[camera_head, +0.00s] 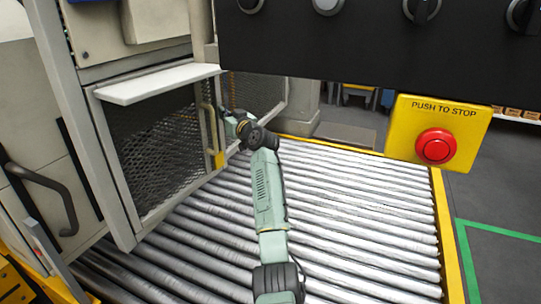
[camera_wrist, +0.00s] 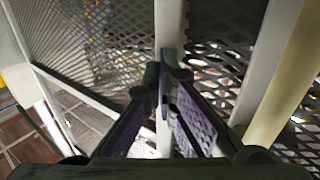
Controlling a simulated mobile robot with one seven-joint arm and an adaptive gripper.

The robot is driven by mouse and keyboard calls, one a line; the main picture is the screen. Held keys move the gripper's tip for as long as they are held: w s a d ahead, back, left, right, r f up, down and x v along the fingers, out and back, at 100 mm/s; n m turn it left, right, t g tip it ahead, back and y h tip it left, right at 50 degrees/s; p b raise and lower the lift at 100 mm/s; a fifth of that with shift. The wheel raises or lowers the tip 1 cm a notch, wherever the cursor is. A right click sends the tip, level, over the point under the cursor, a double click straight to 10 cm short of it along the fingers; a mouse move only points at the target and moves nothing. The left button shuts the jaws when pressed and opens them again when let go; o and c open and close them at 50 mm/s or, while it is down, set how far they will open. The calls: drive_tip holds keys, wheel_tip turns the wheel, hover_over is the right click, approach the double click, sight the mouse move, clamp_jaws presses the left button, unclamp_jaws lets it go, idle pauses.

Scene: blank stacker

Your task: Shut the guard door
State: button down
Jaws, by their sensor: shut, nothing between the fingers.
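Two framed wire-mesh panels stand at the machine's side in the head view: a near one (camera_head: 150,140) under a white ledge, and a far one (camera_head: 258,95) beyond my gripper. I cannot tell for certain which is the guard door, or whether it is ajar. A pale yellow upright handle (camera_head: 208,128) stands at the near panel's right edge. My gripper (camera_head: 226,113) is just right of it, its fingertips partly hidden. In the wrist view my gripper (camera_wrist: 167,80) is shut and empty, before a pale frame post (camera_wrist: 169,28) with mesh on both sides. Contact is unclear.
A roller conveyor (camera_head: 340,215) spreads below my arm, with a yellow rail (camera_head: 446,240) along its right. A black control panel (camera_head: 350,45) with a red stop button (camera_head: 435,146) hangs at the upper right. A dark curved handle (camera_head: 50,190) is at the left.

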drive_tip(key=w+a+b, duration=0.1)
drive_tip(key=w+a, duration=0.2)
drive_tip(key=a, duration=0.2)
drive_tip(key=shift+a+b, duration=0.3)
drive_tip(key=shift+b, duration=0.05)
